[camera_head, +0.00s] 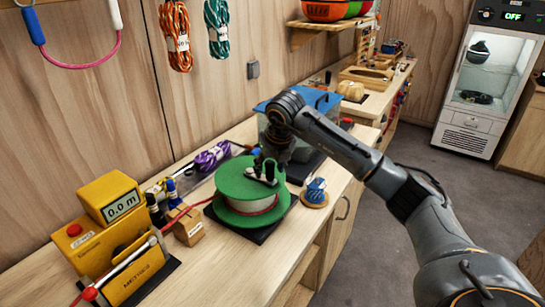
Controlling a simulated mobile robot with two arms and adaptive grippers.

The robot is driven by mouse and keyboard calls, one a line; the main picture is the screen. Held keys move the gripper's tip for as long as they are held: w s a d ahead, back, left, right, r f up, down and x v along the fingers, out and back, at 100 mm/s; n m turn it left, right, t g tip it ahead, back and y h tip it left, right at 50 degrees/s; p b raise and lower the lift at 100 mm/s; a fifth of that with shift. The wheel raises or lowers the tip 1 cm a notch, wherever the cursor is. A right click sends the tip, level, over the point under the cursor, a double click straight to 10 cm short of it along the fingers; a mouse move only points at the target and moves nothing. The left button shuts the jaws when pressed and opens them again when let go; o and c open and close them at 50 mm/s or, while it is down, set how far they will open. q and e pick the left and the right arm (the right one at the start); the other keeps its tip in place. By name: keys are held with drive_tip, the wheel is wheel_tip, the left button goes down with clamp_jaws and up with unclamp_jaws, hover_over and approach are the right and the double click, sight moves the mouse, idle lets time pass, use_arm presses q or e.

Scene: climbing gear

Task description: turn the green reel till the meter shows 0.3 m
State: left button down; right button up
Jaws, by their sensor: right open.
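The green reel (232,190) stands flat on a dark base on the workbench, with pale cord and a red strand wound between its green flanges. The yellow meter (121,205) stands to its left and its display reads 0.0 m. A red cord runs from the reel toward the meter. My right gripper (264,178) points down at the reel's top flange, right of its middle; it is open, but its fingertips are small and I cannot tell whether they touch the reel or its crank. My left gripper is not in view.
A blue spool (316,190) stands close to the reel's right. A purple rope bundle (212,156) lies behind it. A blue-lidded case (300,104) is behind my gripper. The bench front is clear.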

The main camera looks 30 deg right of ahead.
drive_tip(key=shift+w+f, duration=0.1)
drive_tip(key=shift+f, duration=0.15)
clamp_jaws()
drive_tip(key=shift+a, duration=0.1)
